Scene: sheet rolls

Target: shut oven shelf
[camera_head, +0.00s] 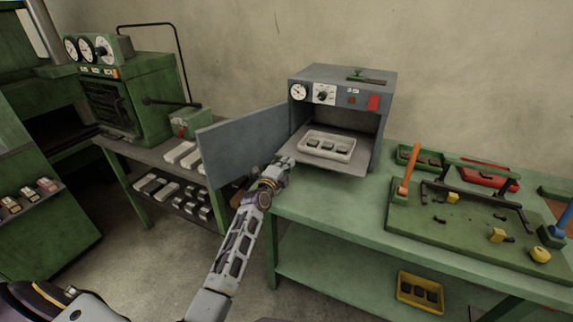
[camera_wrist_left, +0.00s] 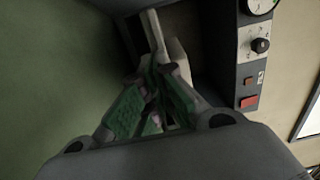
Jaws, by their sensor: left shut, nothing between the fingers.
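The grey oven (camera_head: 342,95) stands on the green bench with its door (camera_head: 250,145) swung open to the left. Its shelf (camera_head: 340,163) is slid out past the front opening, with a pale tray (camera_head: 328,145) of dark pieces on it. My left gripper (camera_head: 286,162) is at the front left edge of the shelf. In the left wrist view the left gripper (camera_wrist_left: 157,75) is shut and empty, pointing at the pale shelf and tray area, with the oven's control panel (camera_wrist_left: 255,60) to the right. Whether the fingertips touch the shelf cannot be told. My right gripper is not in view.
A green fixture board (camera_head: 470,225) with orange and blue handles lies right of the oven. A red tray (camera_head: 490,174) sits behind it. A yellow bin (camera_head: 420,292) is on the lower shelf. A side table (camera_head: 165,160) with pale blocks stands left, beyond the open door.

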